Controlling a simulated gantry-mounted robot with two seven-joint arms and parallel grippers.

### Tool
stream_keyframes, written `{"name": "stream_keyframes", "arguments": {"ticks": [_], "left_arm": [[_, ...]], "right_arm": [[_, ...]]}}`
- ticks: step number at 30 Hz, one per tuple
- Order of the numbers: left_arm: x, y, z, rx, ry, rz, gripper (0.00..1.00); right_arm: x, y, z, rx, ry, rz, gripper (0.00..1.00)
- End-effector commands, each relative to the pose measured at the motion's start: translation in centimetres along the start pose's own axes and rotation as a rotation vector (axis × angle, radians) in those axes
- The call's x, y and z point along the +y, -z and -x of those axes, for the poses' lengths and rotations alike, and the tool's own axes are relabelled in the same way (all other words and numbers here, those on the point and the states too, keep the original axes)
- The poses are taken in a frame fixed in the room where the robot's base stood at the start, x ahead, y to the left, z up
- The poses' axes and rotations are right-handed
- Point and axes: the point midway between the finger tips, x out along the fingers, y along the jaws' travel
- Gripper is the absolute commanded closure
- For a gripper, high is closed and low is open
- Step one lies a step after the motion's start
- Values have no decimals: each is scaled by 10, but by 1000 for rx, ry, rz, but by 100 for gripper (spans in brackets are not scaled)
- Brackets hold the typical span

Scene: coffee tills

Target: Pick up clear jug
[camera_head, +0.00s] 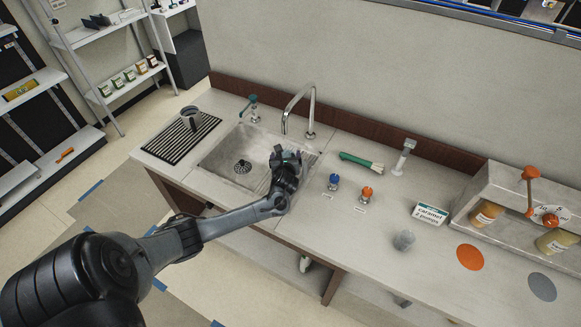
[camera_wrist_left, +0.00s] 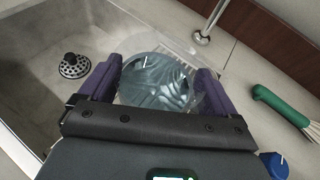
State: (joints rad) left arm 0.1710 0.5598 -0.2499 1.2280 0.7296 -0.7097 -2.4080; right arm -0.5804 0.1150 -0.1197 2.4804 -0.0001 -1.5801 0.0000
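The clear jug (camera_wrist_left: 158,82) shows in the left wrist view as a round, see-through vessel between the two purple fingers of my left gripper (camera_wrist_left: 158,80). The fingers stand wide apart, one on each side of it. Their inner faces look very close to its walls, but I cannot tell whether they press on it. In the head view my left gripper (camera_head: 287,158) is at the right side of the sink, over the ribbed drain area, and it mostly hides the jug. My right gripper is not in view.
The sink (camera_head: 222,150) has a drain strainer (camera_head: 243,167) and a tall faucet (camera_head: 310,110) behind. A green-handled brush (camera_head: 360,161), blue knob (camera_head: 334,181) and orange knob (camera_head: 366,194) are to the right.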

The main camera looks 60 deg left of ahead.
Motion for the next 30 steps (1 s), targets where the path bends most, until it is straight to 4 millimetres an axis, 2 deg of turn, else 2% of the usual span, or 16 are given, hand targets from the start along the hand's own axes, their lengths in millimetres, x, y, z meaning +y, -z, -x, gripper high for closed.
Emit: {"name": "stream_keyframes", "arguments": {"ticks": [1,2,13,23,30], "left_arm": [[0,0,0,0,0,0,31],[0,0,0,0,0,0,35],[0,0,0,0,0,0,92],[0,-4,1,-4,0,2,93],[-1,-19,7,-6,1,3,93]], "right_arm": [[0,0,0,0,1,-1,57],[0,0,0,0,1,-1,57],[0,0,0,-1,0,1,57],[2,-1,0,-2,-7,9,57],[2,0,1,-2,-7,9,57]]}}
